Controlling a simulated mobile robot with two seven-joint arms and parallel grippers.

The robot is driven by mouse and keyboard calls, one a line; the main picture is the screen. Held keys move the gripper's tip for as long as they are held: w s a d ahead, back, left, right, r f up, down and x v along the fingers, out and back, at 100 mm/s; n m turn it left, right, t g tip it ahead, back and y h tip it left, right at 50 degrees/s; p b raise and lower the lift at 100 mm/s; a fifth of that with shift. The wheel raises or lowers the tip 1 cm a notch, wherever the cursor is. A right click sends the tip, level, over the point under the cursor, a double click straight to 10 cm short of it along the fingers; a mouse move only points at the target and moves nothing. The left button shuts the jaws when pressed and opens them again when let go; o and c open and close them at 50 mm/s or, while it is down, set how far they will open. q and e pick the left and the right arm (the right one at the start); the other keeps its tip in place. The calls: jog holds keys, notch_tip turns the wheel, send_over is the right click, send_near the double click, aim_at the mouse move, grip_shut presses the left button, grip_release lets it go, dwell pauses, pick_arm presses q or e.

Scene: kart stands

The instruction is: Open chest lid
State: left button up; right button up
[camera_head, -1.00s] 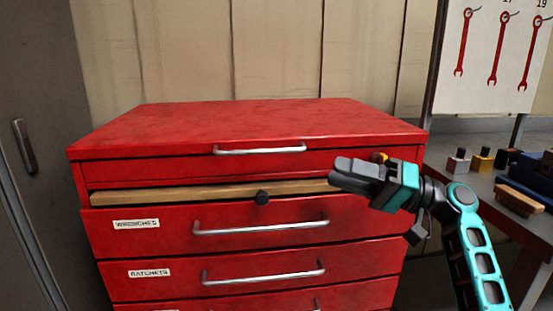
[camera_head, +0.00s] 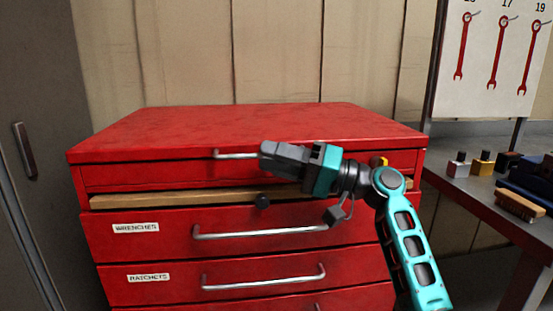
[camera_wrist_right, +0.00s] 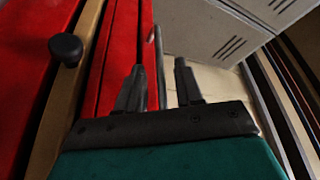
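The red chest's lid (camera_head: 250,128) is closed, its top flat. The silver lid handle (camera_head: 235,155) runs along the lid's front edge; its right part is hidden behind my right gripper (camera_head: 268,155). In the right wrist view the handle (camera_wrist_right: 159,65) shows as a bar between the two spread fingers of the right gripper (camera_wrist_right: 160,82). Those fingers are open, with gaps to the bar; I cannot tell whether either touches it. My left gripper is not in view.
Below the lid are a wooden board (camera_head: 180,197) with a black knob (camera_head: 262,201) and labelled drawers with silver handles (camera_head: 260,232). A grey cabinet (camera_head: 35,130) stands at left. A workbench (camera_head: 470,190) with small items and a wrench board (camera_head: 490,60) stand at right.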

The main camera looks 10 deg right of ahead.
jog(key=shift+c, duration=0.4)
grip_shut()
